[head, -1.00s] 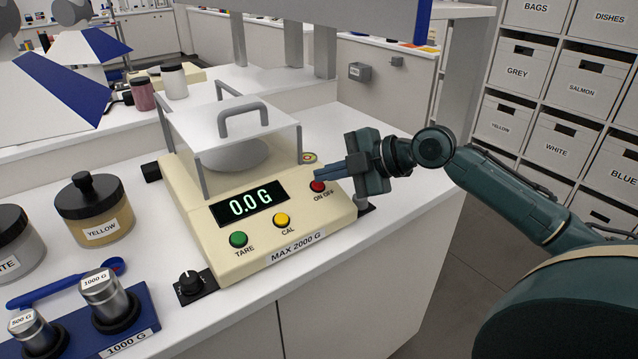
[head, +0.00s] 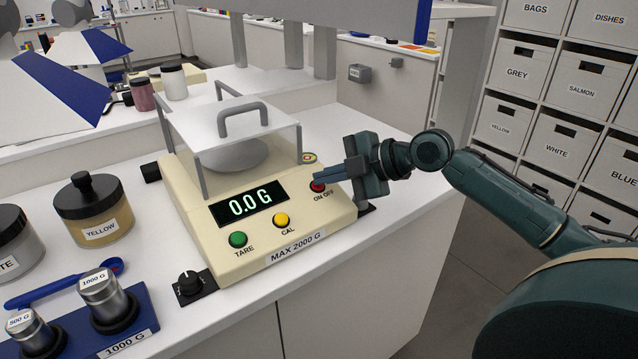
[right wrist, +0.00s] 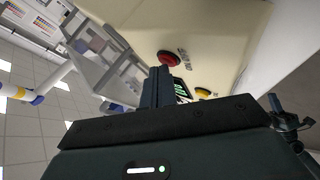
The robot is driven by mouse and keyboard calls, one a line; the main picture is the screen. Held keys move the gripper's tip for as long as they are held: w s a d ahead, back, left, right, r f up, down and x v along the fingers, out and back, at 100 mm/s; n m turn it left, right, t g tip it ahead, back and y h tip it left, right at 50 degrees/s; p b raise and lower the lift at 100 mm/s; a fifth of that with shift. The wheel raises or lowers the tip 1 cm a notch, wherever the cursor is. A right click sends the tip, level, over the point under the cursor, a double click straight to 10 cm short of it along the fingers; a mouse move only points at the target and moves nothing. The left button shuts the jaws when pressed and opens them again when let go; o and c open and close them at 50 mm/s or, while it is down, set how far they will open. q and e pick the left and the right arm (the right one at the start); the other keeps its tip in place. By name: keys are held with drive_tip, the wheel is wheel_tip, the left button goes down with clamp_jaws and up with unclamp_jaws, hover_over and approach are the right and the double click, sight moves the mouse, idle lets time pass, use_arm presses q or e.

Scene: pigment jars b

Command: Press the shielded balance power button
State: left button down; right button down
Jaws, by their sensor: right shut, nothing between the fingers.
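The cream shielded balance (head: 240,258) stands on the white counter, its display (head: 250,203) lit with 0.0 G. Its red ON OFF power button (head: 317,187) is on the right of the front panel, right of the yellow CAL button (head: 281,220) and green TARE button (head: 238,239). My right gripper (head: 318,176) is shut and empty, its fingertips at the red button and partly covering it. In the right wrist view the fingers (right wrist: 158,84) end just beside the red button (right wrist: 168,58); I cannot tell whether they touch. My left gripper is not in view.
A clear draft shield with a grey handle (head: 243,118) covers the pan. A black knob (head: 190,283), weights on a blue stand (head: 140,310) and a YELLOW jar (head: 95,212) stand to the left.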

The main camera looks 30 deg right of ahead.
drive_tip(key=shift+s+r+p, duration=0.35)
drive_tip(key=shift+r+p, duration=0.15)
drive_tip(key=shift+r, duration=0.35)
drive_tip(key=r+p, duration=0.1)
drive_tip(key=s+r, duration=0.1)
drive_tip(key=r, duration=0.1)
drive_tip(key=shift+r+p, duration=0.1)
drive_tip(key=shift+p, duration=0.3)
drive_tip(key=shift+s+d+r+p, duration=0.1)
drive_tip(key=shift+s+r+p, duration=0.2)
drive_tip(key=shift+r, duration=0.3)
drive_tip(key=shift+s+r+p, duration=0.2)
drive_tip(key=shift+s+r, duration=0.05)
drive_tip(key=shift+r, duration=0.35)
